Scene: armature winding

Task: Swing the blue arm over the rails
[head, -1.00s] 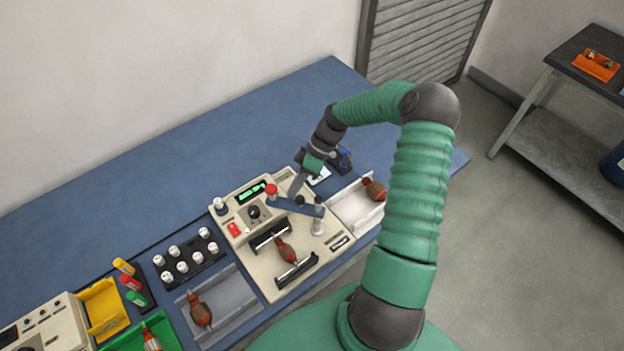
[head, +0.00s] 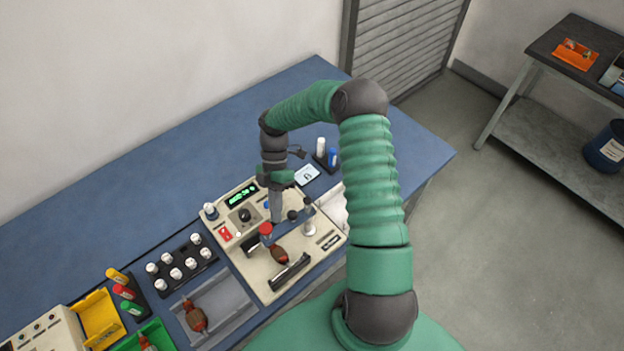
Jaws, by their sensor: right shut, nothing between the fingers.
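The blue arm (head: 288,231) is on the cream machine (head: 250,265). It runs from a grey post (head: 309,226) at the right to a red knob (head: 265,230) at the left. Its knob end lies over the far dark rail, mostly hiding it. The near rail (head: 289,273) is uncovered. A red-brown armature (head: 279,255) lies across the rails, its far end hidden. My right gripper (head: 276,215) is shut and empty, pointing down on the far side of the blue arm, at or very near it; contact is unclear. My left gripper is out of view.
A black rack of white spools (head: 180,263), a grey tray (head: 225,300) with another armature (head: 195,316), and yellow (head: 99,320) and green bins stand left. A small holder with white and blue bottles (head: 332,158) stands behind. The blue table's back is clear.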

